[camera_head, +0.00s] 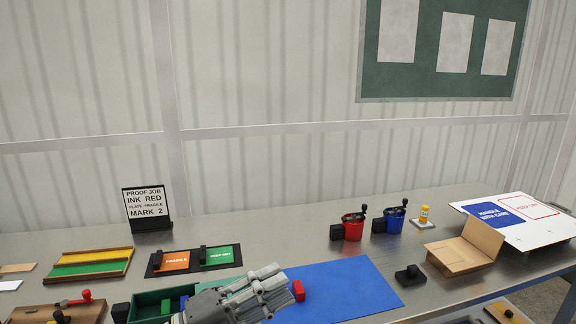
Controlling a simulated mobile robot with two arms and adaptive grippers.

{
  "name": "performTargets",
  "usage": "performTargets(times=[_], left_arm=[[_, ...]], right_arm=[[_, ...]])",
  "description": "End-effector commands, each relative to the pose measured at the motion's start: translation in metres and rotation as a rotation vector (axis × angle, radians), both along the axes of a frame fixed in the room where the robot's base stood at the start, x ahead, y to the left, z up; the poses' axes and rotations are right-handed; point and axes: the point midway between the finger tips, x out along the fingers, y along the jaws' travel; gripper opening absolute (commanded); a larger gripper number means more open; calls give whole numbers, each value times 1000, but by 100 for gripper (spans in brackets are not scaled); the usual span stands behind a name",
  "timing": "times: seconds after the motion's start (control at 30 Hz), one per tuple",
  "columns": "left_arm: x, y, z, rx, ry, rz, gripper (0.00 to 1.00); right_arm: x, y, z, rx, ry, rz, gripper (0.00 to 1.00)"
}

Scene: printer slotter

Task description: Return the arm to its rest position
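My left gripper (280,288) shows at the bottom middle of the head view, above the front part of the table, with its grey fingers toward the right. The fingers lie close together in this view, and I cannot tell whether they are open or shut. A small red block (298,290) shows just beyond the fingertips, over the left edge of the blue mat (345,285). I cannot tell whether the fingers touch it. The gripper partly hides a dark green tray (148,303) with a green block in it. My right gripper is not in view.
The blue mat's right part is clear.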

Motion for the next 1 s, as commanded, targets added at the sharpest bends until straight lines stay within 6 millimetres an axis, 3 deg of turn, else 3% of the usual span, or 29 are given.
performTargets(times=[0.13,0.27,0.37,0.53,0.67,0.8,1.0], left_arm=[[13,34,18,-291,118,209,30],[27,79,8,-496,271,420,30],[31,115,-19,-614,419,592,30],[16,167,-93,-740,727,882,30],[-20,192,-162,-764,1003,1088,30],[-79,201,-228,-721,1312,1267,30],[-162,193,-283,-600,1663,1405,30]], right_arm=[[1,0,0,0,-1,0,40],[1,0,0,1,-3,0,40],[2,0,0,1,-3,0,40],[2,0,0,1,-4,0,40],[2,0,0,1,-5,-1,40],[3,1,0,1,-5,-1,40],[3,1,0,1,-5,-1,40]])
